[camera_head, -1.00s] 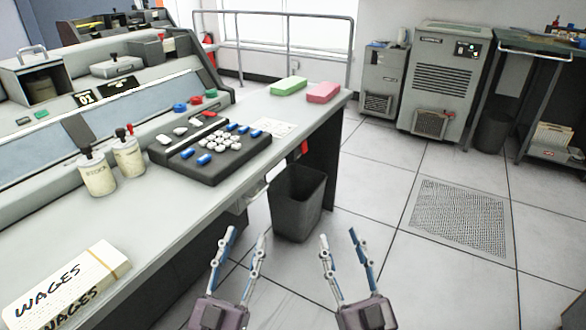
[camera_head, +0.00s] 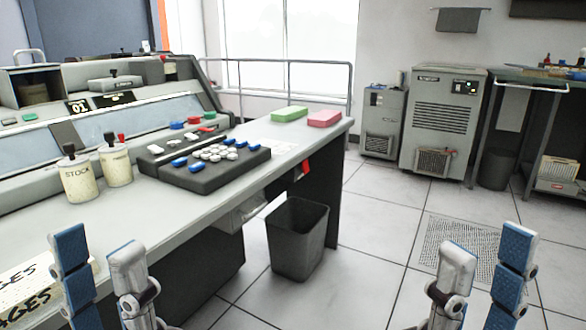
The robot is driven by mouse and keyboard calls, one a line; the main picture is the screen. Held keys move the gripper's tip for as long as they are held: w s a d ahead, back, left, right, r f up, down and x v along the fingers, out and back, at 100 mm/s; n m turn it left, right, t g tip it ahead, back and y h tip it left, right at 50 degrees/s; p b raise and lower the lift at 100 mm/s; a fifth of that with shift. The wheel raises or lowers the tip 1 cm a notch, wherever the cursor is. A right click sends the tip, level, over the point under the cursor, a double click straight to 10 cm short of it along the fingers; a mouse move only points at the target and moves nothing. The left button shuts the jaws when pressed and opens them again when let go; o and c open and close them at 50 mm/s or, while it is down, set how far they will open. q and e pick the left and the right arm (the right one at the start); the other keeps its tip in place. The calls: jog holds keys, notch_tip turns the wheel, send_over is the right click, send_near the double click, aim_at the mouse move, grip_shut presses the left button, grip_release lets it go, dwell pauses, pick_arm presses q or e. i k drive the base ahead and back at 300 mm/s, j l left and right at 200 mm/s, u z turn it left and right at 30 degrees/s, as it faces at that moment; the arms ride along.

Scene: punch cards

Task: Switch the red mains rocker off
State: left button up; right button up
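No part is clearly readable as the red mains rocker. A small red part (camera_head: 306,166) shows under the desk top near its right end, above the bin; it is too small to tell whether it is the rocker or how it is set. My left gripper (camera_head: 98,262) is open and empty at the lower left, in front of the desk. My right gripper (camera_head: 485,262) is open and empty at the lower right, over the floor. Both are apart from the red part.
The grey desk (camera_head: 170,213) carries a black keypad (camera_head: 200,182), two pots (camera_head: 78,182), and green (camera_head: 289,113) and pink (camera_head: 324,118) blocks. A dark bin (camera_head: 296,242) stands on the floor by the desk. Grey cabinets (camera_head: 440,105) stand behind. The floor at right is open.

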aim_at(305, 166)
jog(key=i+l+u, duration=0.25)
jog(key=l+u, duration=0.25)
jog(key=i+l+u, duration=0.1)
jog(key=l+u, duration=0.15)
jog(key=l, duration=0.15)
